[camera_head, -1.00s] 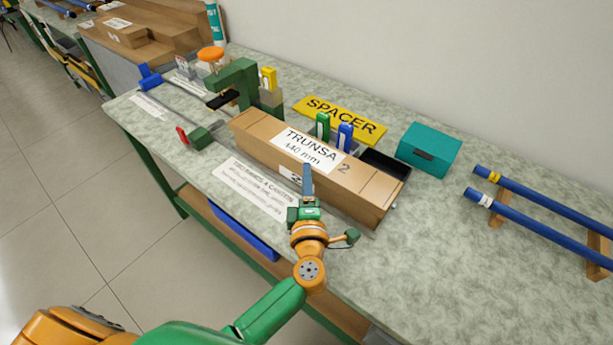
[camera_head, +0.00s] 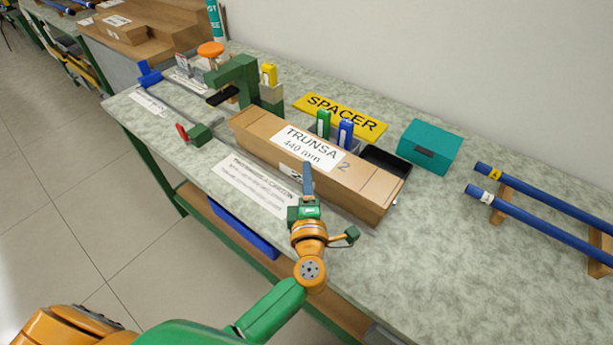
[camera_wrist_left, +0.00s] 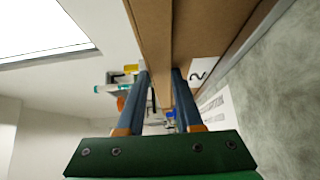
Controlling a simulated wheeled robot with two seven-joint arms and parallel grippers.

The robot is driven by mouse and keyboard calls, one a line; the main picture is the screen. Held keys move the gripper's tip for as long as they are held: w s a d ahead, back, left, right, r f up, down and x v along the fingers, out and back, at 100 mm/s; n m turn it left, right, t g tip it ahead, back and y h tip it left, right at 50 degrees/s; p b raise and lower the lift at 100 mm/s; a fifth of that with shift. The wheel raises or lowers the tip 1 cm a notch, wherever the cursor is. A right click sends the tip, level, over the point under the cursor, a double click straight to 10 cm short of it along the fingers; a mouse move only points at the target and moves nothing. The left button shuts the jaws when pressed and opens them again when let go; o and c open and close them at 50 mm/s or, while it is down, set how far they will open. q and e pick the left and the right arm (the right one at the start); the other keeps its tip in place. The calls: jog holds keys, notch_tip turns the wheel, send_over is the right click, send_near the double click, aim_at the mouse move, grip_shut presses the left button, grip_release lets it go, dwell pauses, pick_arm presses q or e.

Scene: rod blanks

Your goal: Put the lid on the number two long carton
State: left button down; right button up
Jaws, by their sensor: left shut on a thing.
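The long carton (camera_head: 270,152) is brown and lies lengthwise on the bench, with a small label on its front wall. Its number 2 label also shows in the left wrist view (camera_wrist_left: 203,72). The brown lid (camera_head: 367,182), with a white "TRUNSA 440 mm" label and a 2, lies along the carton's top. Whether it is fully seated I cannot tell. My left gripper (camera_head: 307,168) is at the middle of the front long side, shut on the lid's edge. In the left wrist view, a dark line separates the lid (camera_wrist_left: 152,25) from the carton. My right gripper is out of view.
Behind the carton stand green and blue holders (camera_head: 345,133), a black tray (camera_head: 400,158) and a yellow SPACER sign (camera_head: 340,115). A green clamp fixture (camera_head: 238,80) is at the left end. A teal box (camera_head: 430,145) and blue rods (camera_head: 530,220) lie right. The front right bench is clear.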

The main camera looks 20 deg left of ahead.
pick_arm(q)
jog(key=shift+f+b, duration=0.7)
jog(key=shift+f, duration=0.3)
jog(key=shift+c, duration=2.4)
grip_release()
jog(key=shift+d, duration=0.1)
jog(key=shift+s, duration=0.1)
jog(key=v, duration=0.7)
jog(key=shift+s+r, duration=0.1)
